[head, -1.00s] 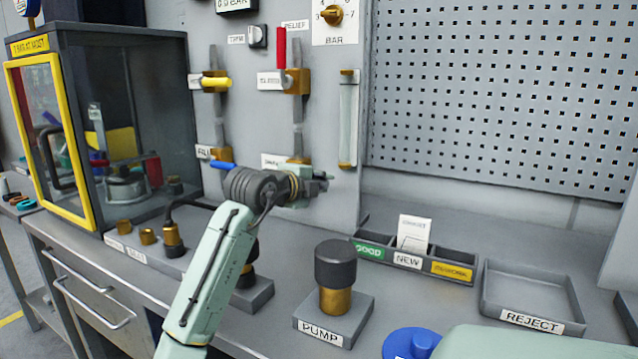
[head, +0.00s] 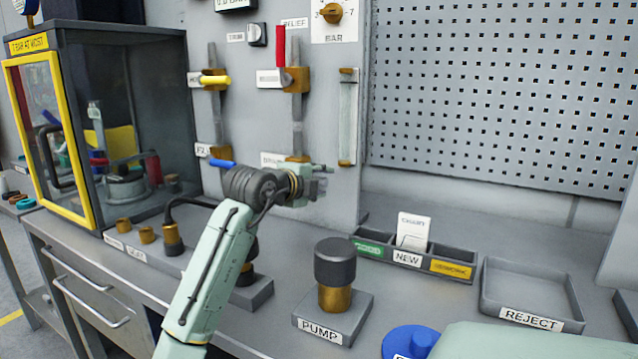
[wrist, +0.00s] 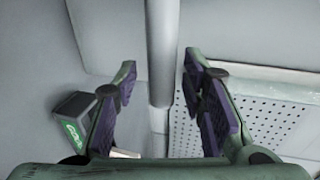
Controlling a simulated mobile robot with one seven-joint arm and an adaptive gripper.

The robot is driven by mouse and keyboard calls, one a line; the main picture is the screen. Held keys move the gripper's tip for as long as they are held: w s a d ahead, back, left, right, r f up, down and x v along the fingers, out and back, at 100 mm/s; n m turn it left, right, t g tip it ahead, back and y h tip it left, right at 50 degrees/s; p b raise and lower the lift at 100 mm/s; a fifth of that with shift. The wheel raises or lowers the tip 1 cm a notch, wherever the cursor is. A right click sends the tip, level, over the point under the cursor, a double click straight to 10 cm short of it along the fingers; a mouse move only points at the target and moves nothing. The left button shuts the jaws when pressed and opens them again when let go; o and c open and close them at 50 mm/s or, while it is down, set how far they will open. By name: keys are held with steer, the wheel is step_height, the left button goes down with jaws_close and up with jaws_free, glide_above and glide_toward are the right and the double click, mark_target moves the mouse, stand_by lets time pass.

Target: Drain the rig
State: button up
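My gripper (head: 318,182) is in front of the valve panel, just below the drain valve (head: 298,158), a brass body on the right-hand pipe. In the wrist view my gripper (wrist: 160,85) is open, its two purple-padded fingers apart. A grey vertical pipe (wrist: 162,50) shows between them; I cannot tell whether they touch it. A blue lever (head: 222,163) points right from the lower left valve. A red lever (head: 281,45) stands upright on the upper right valve.
A yellow lever (head: 215,80) lies level on the upper left valve. A sight tube (head: 347,118) is on the right of the panel. The pump (head: 334,275), part trays (head: 455,270), reject tray (head: 545,285) and yellow-framed cabinet (head: 55,140) stand on the bench.

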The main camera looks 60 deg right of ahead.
steer(key=v, duration=1.2)
steer(key=shift+d, duration=0.1)
